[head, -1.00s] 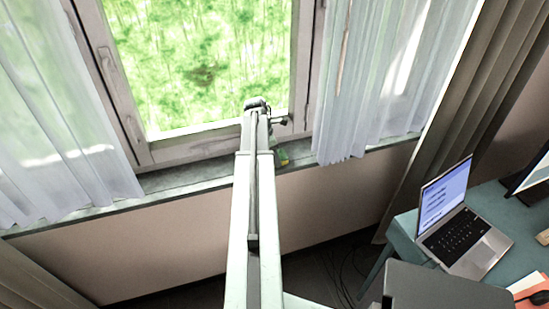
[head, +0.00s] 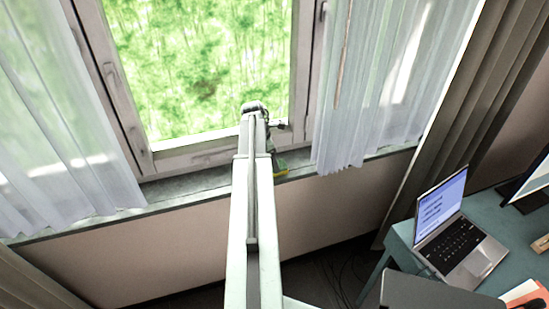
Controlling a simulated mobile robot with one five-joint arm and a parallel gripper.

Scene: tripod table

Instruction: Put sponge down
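A small green and yellow sponge (head: 282,173) shows at the window sill, just right of my arm's far end. My gripper (head: 275,157) is at the end of my outstretched arm, pointing down right above the sponge. The gripper is small and partly hidden by my own arm. I cannot make out its fingers, nor whether they are closed on the sponge. Whether the sponge touches the sill (head: 190,190) is also unclear.
The sill is bare left of my arm. Sheer curtains (head: 370,90) hang on both sides of the window (head: 200,60). At the right, a teal desk (head: 500,225) holds a laptop (head: 465,245) and a monitor.

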